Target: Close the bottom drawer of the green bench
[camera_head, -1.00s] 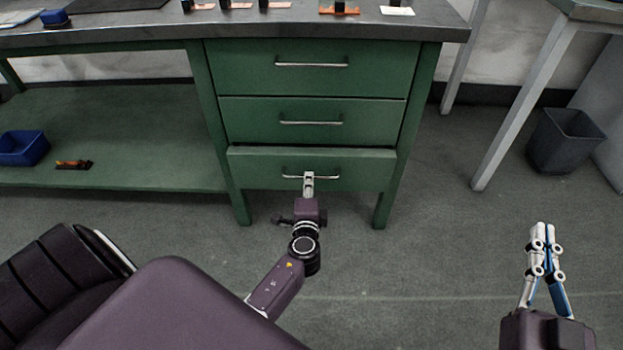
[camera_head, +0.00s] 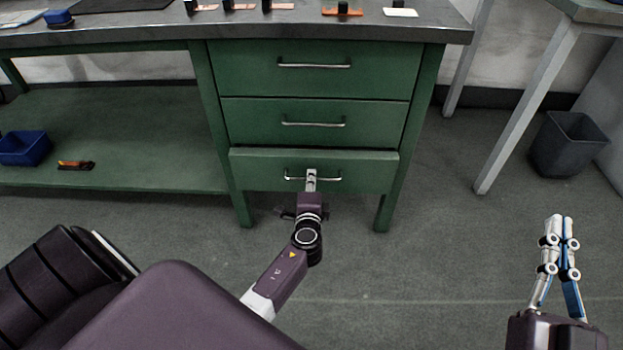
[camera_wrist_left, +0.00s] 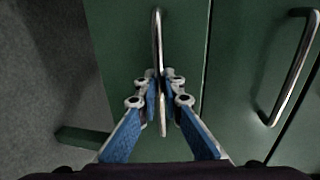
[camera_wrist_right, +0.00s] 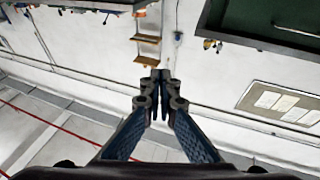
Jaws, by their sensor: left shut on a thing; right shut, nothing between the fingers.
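The green bench (camera_head: 436,110) has three stacked drawers with silver bar handles. The bottom drawer (camera_head: 255,165) stands slightly forward of the two above, with a thin strip of its top edge showing. My left gripper (camera_head: 311,178) is at the bottom drawer's handle (camera_head: 330,178), near its middle. In the left wrist view the fingers of my left gripper (camera_wrist_left: 160,100) are closed on the handle bar (camera_wrist_left: 157,45). My right gripper (camera_head: 558,228) is shut and empty, held over the floor at the right. It also shows shut in the right wrist view (camera_wrist_right: 156,90).
A dark bin (camera_head: 568,145) stands on the floor at the right, beside a grey table leg (camera_head: 525,110). A blue bin (camera_head: 24,148) and a small orange-black item (camera_head: 76,165) lie on the bench's lower shelf. The floor before the drawers is otherwise clear.

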